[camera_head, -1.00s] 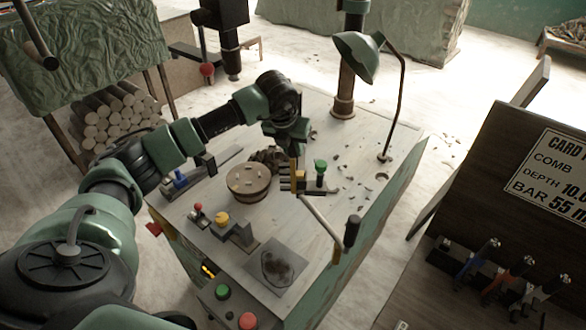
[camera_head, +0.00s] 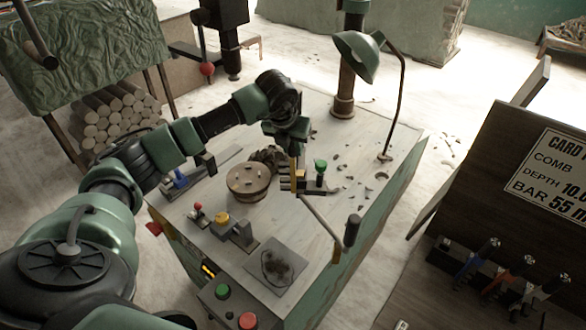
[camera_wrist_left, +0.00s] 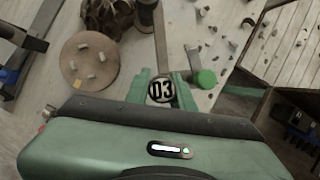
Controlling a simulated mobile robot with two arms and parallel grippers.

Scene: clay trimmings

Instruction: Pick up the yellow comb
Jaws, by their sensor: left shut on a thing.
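The yellow comb (camera_head: 293,173) is upright over the worktable, beside a green-topped post. My left gripper (camera_head: 292,152) reaches down from above and is shut on its upper end. In the left wrist view a round end marked 03 (camera_wrist_left: 161,90) sits between the two green fingers (camera_wrist_left: 160,82). The comb's lower part is against small dark blocks, and I cannot tell whether it touches them. My right gripper is not in view.
Close by stand the green-topped post (camera_head: 320,168), a round wooden disc (camera_head: 248,183) with small pieces on it and a black-handled lever (camera_head: 351,230). A lamp (camera_head: 358,55) rises behind. Clay trimmings lie on the table's right side (camera_head: 385,200).

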